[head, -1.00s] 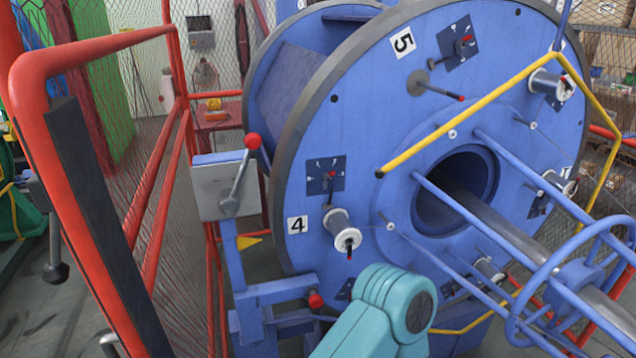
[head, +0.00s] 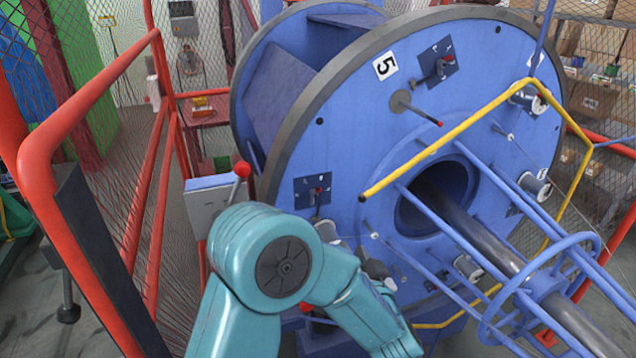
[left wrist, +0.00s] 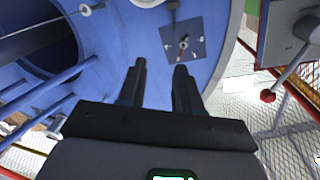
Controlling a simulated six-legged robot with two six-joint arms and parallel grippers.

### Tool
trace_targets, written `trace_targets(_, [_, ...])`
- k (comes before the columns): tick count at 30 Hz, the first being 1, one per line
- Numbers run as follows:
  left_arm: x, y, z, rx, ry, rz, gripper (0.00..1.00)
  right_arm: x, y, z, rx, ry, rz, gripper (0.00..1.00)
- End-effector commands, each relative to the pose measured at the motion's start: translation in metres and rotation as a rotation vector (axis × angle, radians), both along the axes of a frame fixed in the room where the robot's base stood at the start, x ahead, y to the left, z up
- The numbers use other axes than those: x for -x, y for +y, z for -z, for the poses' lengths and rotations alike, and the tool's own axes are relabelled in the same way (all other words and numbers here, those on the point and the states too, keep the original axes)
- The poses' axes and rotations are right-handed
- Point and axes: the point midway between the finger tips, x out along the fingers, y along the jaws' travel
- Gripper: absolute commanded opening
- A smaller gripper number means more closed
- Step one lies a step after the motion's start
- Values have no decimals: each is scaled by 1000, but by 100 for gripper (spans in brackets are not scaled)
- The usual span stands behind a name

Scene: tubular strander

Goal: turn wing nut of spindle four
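The blue reel disc (head: 345,150) stands ahead. In the left wrist view the dial plate (left wrist: 183,42) lies just beyond the fingers, and a white spool end (left wrist: 147,3) is cut off by the top edge. My left gripper (left wrist: 160,68) has its two fingers apart with nothing between them. My right gripper is not in view.
A red guard frame (head: 95,90) with mesh stands at left. A grey box (head: 207,200) with a red-knobbed lever stands beside the disc. A yellow rail (head: 440,143) and blue bars (head: 480,220) cross in front of the disc at right.

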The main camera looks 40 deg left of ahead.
Motion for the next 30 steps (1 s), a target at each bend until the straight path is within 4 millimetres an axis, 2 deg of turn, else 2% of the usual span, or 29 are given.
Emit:
trace_targets(1, [6,3,-22,-34,-6,-51,34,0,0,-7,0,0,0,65])
trace_targets(3, [12,7,-35,-65,0,-102,34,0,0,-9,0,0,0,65])
trace_targets(5, [12,11,-39,-77,3,-122,34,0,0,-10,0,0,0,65])
trace_targets(8, [6,23,-40,-80,6,-127,34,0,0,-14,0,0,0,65])
trace_targets(18, [-32,95,-40,-78,6,-124,34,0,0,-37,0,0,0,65])
trace_targets(24, [-49,131,-39,-79,6,-124,34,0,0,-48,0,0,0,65])
trace_targets(30, [-58,148,-38,-78,6,-122,34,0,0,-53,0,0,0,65])
